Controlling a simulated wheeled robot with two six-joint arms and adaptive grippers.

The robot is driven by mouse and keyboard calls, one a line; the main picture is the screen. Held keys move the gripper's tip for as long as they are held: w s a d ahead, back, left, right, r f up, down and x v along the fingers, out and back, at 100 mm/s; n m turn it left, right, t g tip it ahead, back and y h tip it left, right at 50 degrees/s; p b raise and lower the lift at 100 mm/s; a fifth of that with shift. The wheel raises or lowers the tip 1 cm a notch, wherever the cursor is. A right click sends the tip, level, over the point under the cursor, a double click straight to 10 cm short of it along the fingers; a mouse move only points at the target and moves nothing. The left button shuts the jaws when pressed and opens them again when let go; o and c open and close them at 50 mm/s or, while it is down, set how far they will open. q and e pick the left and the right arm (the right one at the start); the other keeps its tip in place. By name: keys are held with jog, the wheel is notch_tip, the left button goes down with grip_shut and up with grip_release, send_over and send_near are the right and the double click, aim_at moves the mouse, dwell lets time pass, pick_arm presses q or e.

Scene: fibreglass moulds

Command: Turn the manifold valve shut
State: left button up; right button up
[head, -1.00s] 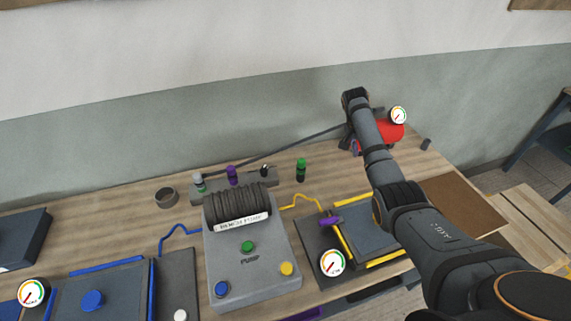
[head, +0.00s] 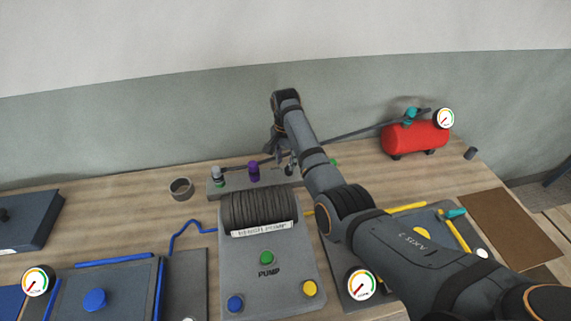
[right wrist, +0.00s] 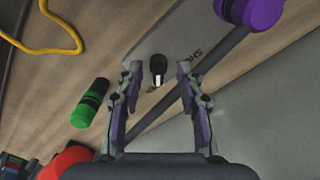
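The grey manifold (head: 238,184) is a low bar on the table behind the pump. On it stand a grey-topped fitting (head: 218,176), a purple knob (head: 254,170) and, partly behind my arm, a small black-and-white valve lever (head: 289,168). In the right wrist view the lever (right wrist: 157,68) shows between the fingertips, seemingly beyond them, with a gap on each side. The purple knob (right wrist: 250,12) is at upper right there. My right gripper (right wrist: 159,72) is open and empty; in the head view it (head: 274,148) points down above the manifold. My left gripper is out of view.
A dark pipe (head: 360,130) runs to the red tank (head: 415,137) with a gauge (head: 445,118). The grey pump (head: 268,275) with a coiled hose (head: 258,208) stands in front of the manifold.

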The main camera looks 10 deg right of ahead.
aim_at(286, 169)
notch_tip(286, 169, down, 2)
jog(key=shift+s+d+f, duration=0.1)
jog(key=shift+f, duration=0.5)
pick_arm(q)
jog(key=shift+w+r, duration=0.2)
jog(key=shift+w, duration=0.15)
pick_arm(e)
grip_shut()
